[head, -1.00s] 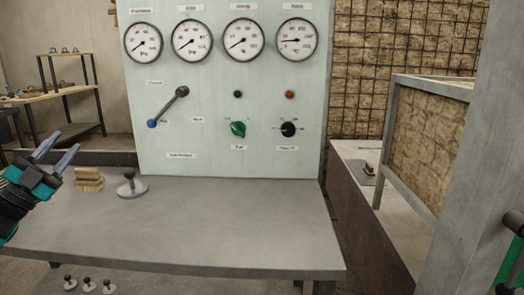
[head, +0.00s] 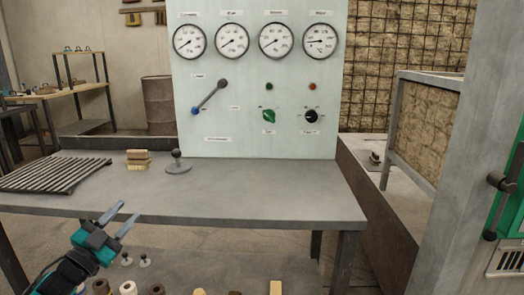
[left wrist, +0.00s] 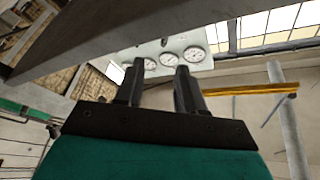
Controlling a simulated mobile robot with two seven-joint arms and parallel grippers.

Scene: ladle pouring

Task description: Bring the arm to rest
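My left gripper (head: 122,219) is at the lower left of the head view, in front of the workbench's front edge and apart from it. Its two fingers are spread with nothing between them. In the left wrist view both fingers (left wrist: 160,88) show apart and empty, with the gauges of the panel beyond them. My right gripper is in neither view.
A grey workbench (head: 240,187) carries a slatted rack (head: 55,174), stacked wooden blocks (head: 138,160) and a knobbed stand (head: 178,163). A control panel (head: 240,130) with gauges and a lever stands behind. Several small items lie on a lower shelf. Much of the bench top is clear.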

